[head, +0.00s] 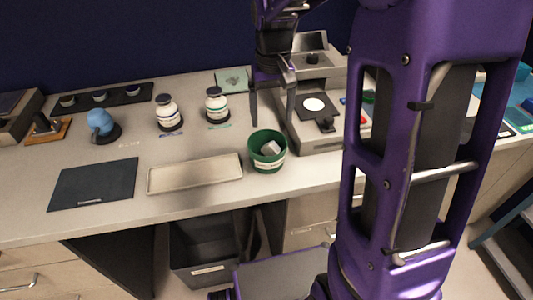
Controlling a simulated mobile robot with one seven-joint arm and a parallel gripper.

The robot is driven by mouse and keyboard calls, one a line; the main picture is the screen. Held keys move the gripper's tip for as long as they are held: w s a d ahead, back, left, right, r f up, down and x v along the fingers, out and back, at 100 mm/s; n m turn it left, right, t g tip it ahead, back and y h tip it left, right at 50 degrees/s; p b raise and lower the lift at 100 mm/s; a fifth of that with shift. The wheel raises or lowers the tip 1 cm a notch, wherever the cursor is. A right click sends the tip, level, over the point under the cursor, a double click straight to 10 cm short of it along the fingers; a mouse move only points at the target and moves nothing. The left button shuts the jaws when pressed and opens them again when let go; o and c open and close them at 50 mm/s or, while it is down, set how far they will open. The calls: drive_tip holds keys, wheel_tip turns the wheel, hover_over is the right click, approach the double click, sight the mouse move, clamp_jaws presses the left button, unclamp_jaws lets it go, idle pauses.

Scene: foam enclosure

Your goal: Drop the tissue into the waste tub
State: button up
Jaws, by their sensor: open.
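The green tub (255,160) with a pale label stands on the bench, right of centre. A small whitish-grey lump, which looks like the tissue (271,148), lies inside the tub within its rim. My gripper (272,120) is above and slightly behind the tub in the picture, pointing down. Its two fingers are spread apart with nothing between them. The tub's floor and the underside of the lump are hidden.
A shallow beige tray (195,175) and a dark mat (93,184) lie left of the tub. Two white jars (168,115) (216,106) stand behind. A grey instrument (314,135) stands close on the right. A blue object (101,121) sits farther left.

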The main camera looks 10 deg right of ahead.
wheel_tip(320, 180, up, 17)
drive_tip(key=shift+r+p, duration=0.15)
drive_tip(key=shift+p, duration=0.3)
